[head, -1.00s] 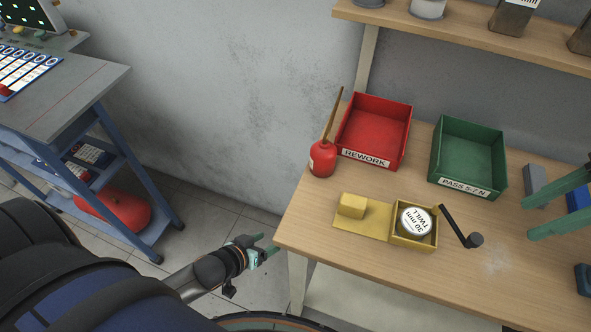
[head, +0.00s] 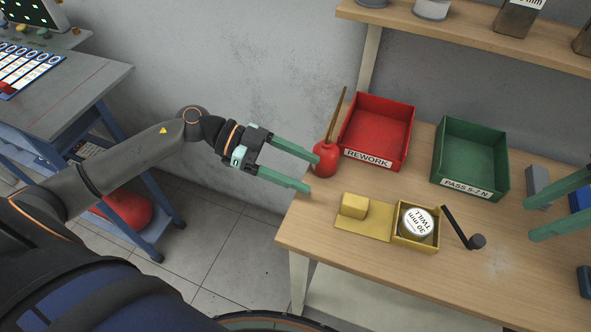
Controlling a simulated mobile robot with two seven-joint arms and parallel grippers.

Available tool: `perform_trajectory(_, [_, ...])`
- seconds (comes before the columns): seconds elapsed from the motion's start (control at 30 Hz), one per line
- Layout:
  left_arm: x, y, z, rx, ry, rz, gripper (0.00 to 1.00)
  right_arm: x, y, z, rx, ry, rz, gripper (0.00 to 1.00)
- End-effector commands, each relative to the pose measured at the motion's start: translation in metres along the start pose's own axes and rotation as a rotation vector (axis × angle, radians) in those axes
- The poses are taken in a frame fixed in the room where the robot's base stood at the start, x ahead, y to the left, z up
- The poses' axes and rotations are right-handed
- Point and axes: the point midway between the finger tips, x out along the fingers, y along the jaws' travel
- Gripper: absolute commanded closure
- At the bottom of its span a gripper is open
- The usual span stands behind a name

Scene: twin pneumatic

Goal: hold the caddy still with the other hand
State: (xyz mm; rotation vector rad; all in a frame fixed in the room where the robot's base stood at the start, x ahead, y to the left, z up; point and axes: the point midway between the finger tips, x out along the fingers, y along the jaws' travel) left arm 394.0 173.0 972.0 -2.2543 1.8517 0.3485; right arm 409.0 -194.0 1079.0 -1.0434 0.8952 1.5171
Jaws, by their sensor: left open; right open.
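The yellow caddy (head: 376,228) rests on the workbench near its front left part. It has a flat plate with a yellow block (head: 354,205) at its left and an open square box at its right. A round tin (head: 416,221) labelled "TWILL 30 mm" sits in the box. My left gripper (head: 312,174) is open and empty over the bench's left edge, up and left of the caddy, with its upper finger close to the red oil can (head: 326,157). I cannot tell whether they touch. My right gripper (head: 530,219) is open at the right edge, apart from the caddy.
Grey and blue blocks lie at the right. The bench front before the caddy is clear.

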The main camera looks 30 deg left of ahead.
Motion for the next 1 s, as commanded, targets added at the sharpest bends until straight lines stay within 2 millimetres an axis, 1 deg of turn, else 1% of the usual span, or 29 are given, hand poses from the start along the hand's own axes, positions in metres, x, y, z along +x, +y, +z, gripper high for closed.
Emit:
perform_trajectory(0.13, [-0.002, 0.005, 0.008, 0.008, -0.072, 0.040, 0.28, 0.000, 0.000, 0.000, 0.000, 0.000, 0.000, 0.50])
perform_trajectory(0.27, [0.008, 0.007, 0.009, 0.008, -0.081, 0.047, 0.28, 0.000, 0.000, 0.000, 0.000, 0.000, 0.000, 0.50])
perform_trajectory(0.37, [0.023, 0.008, 0.010, 0.010, -0.077, 0.048, 0.28, 0.000, 0.000, 0.000, 0.000, 0.000, 0.000, 0.50])
perform_trajectory(0.7, [0.088, 0.010, 0.015, 0.007, -0.077, 0.045, 0.28, 0.000, 0.000, 0.000, 0.000, 0.000, 0.000, 0.50])
perform_trajectory(0.83, [0.106, 0.010, 0.017, 0.008, -0.078, 0.044, 0.28, 0.000, 0.000, 0.000, 0.000, 0.000, 0.000, 0.50])
perform_trajectory(1.0, [0.118, 0.011, 0.018, 0.008, -0.079, 0.043, 0.28, 0.000, 0.000, 0.000, 0.000, 0.000, 0.000, 0.50])
